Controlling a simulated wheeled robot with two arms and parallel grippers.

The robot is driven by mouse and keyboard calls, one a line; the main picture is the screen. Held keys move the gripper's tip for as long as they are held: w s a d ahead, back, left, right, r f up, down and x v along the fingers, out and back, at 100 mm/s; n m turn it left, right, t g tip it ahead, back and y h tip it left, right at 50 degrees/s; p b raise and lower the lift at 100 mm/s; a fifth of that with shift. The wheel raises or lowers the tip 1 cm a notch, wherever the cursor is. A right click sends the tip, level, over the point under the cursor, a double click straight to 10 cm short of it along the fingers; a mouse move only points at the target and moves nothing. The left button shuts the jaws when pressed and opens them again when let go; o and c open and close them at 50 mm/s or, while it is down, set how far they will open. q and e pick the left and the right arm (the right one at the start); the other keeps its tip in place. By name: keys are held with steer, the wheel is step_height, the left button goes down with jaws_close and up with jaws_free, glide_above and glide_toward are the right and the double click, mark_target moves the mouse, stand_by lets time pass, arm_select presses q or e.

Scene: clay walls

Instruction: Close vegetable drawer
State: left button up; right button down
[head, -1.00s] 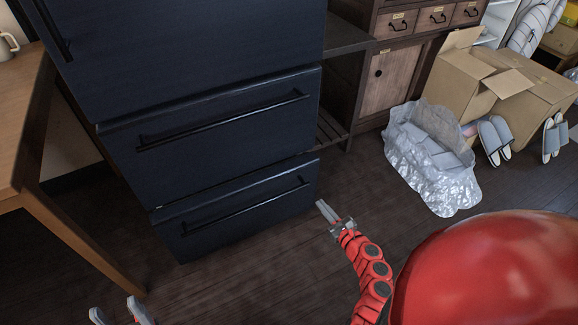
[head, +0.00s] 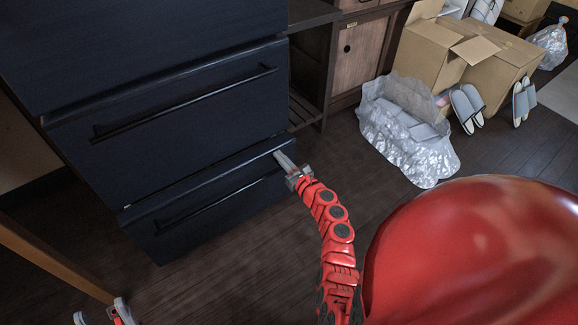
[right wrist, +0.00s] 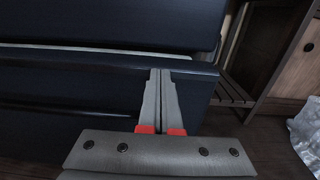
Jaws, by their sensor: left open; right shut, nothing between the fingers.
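A dark navy refrigerator (head: 150,40) stands at the left in the head view, with a middle drawer (head: 190,135) and a bottom drawer (head: 215,205), each with a long bar handle. The bottom drawer front sticks out a little; a pale strip shows behind its top edge (right wrist: 60,58) in the right wrist view. My right gripper (head: 280,156) is shut and empty at the right end of that top edge. Its fingers (right wrist: 159,75) overlap the edge in the wrist view; contact is unclear. My left gripper (head: 98,314) is open, low at the left, apart from the drawers.
A wooden table leg (head: 60,265) stands at lower left. A wooden cabinet (head: 355,60) and low slatted shelf (head: 305,108) are right of the refrigerator. A clear plastic bag (head: 405,135), cardboard boxes (head: 490,75) and slippers (head: 467,105) sit farther right. Dark floor lies open before the drawers.

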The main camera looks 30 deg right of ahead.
steer(key=shift+w, duration=0.4)
